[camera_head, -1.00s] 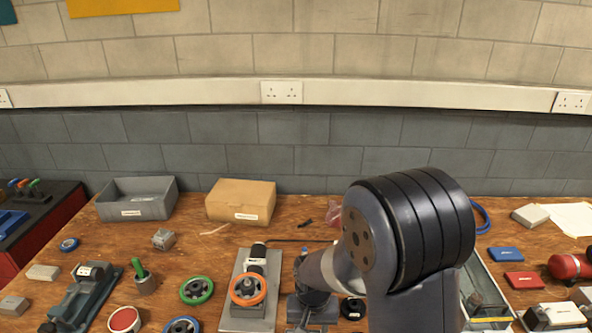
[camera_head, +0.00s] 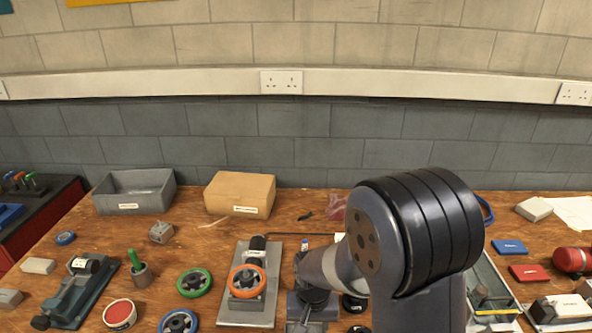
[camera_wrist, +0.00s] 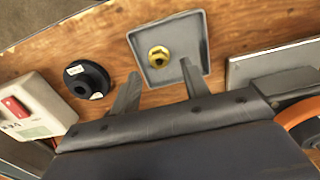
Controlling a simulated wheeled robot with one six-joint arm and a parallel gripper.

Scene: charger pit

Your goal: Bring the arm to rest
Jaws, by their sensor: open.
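My arm (camera_head: 415,235) stands at the right of the middle in the head view, folded over the bench. My gripper (camera_wrist: 158,92) shows in the wrist view with its two fingers apart and nothing between them. Just beyond the fingertips lies a grey square tray (camera_wrist: 196,28) with a brass nut (camera_wrist: 158,56) in it. A black round part (camera_wrist: 86,79) lies on the wood left of the fingers. In the head view the gripper's fingers are hard to make out below my arm.
A wooden bench (camera_head: 110,258) carries an orange handwheel (camera_head: 247,281) on a grey plate, a green handwheel (camera_head: 195,283), a grey bin (camera_head: 135,192) and a cardboard box (camera_head: 240,194). A red cylinder (camera_head: 573,260) lies at the right. Bare wood shows left of centre.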

